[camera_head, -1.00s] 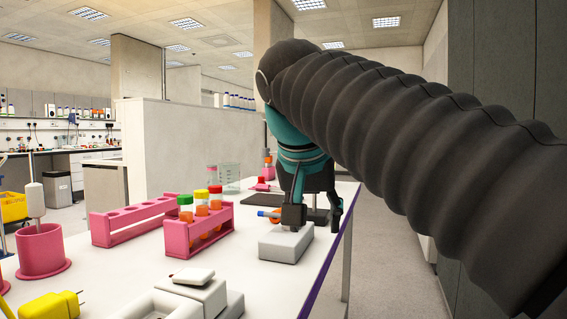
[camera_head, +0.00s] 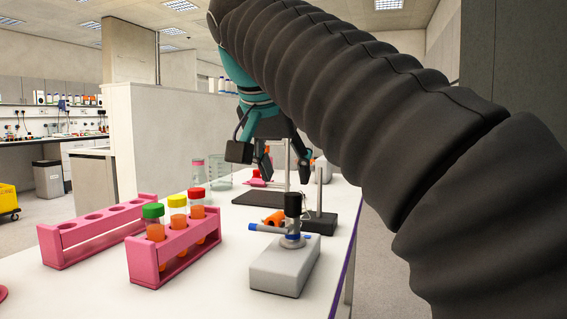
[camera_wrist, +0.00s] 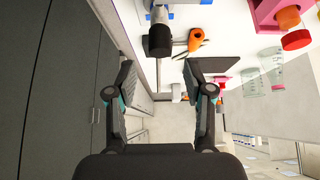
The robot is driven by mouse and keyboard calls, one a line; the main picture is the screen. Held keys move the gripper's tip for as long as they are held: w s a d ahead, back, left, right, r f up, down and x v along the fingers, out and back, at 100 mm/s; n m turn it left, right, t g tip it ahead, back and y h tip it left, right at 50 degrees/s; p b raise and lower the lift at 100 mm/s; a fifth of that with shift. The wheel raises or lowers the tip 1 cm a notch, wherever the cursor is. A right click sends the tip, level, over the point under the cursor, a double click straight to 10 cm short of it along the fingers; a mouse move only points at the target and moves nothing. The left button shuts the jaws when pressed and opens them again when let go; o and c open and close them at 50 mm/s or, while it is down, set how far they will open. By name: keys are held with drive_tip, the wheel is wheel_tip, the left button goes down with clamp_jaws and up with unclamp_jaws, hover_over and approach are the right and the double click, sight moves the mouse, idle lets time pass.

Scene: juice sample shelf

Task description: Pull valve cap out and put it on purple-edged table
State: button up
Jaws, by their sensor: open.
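The valve cap (camera_head: 292,204) is black and stands upright on top of a small metal valve (camera_head: 291,240) with a blue handle. The valve is mounted on a light grey block (camera_head: 284,267). The white table (camera_head: 95,290) has a purple edge along its right side. My gripper (camera_head: 272,160) is open and empty, above and behind the cap in the head view, apart from it. In the wrist view the cap (camera_wrist: 159,42) shows beyond the open fingers (camera_wrist: 160,80), not between them.
A pink rack (camera_head: 180,255) with tubes capped green, yellow and red stands left of the block. An empty pink rack (camera_head: 95,232) is farther left. A dark stand base (camera_head: 318,223), an orange item (camera_head: 274,218) and a beaker (camera_head: 220,172) lie behind.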

sight(290, 196)
drive_tip(key=b+x, duration=0.1)
drive_tip(key=x, duration=0.5)
drive_tip(key=shift+s+f, duration=0.1)
drive_tip(key=shift+f, duration=0.05)
drive_tip(key=shift+b+x, duration=0.45)
drive_tip(key=shift+x, duration=0.75)
clamp_jaws()
